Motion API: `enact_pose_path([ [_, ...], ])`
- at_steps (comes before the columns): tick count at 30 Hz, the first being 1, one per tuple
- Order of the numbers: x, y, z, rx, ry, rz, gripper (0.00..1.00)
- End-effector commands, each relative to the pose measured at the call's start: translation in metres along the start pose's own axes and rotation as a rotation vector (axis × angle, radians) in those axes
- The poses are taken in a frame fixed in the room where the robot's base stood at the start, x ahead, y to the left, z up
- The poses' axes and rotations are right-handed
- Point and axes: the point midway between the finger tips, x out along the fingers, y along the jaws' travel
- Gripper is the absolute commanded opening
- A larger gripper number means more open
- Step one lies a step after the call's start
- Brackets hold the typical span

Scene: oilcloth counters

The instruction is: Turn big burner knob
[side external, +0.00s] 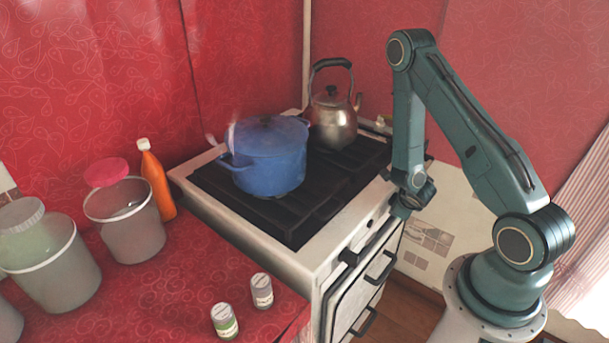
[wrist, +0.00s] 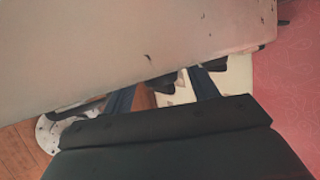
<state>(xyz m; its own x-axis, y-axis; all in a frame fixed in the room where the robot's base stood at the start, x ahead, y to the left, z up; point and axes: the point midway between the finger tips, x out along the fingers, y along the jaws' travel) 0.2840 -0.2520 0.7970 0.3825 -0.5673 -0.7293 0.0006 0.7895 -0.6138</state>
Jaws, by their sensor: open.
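The white stove (side external: 318,258) stands at the counter's end, its front facing my arm. Dark parts that look like knobs show on its front, one near the left corner (side external: 348,257). I cannot tell which is the big burner knob. My gripper (side external: 396,212) is at the front panel, below the stove top's edge. In the wrist view, my gripper (wrist: 160,90) is open, its two dark blue fingers spread. Dark knob-like parts (wrist: 160,82) show between the fingers, close to the pale stove body (wrist: 130,50). I cannot tell whether the fingers touch them.
A blue pot (side external: 268,160) and a metal kettle (side external: 332,125) stand on the burners. Dark handles (side external: 380,268) stick out from the stove front below my gripper. Jars, an orange bottle (side external: 158,182) and two small shakers (side external: 262,291) stand on the red counter (side external: 185,275).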

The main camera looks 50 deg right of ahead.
Motion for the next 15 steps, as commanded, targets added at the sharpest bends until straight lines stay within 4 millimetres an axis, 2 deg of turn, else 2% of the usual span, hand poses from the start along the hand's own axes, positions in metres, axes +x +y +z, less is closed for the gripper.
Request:
enact_pose_path([
  [15, 0.0002, -0.0027, 0.0, 0.032, 0.0, 0.064, 0.59],
])
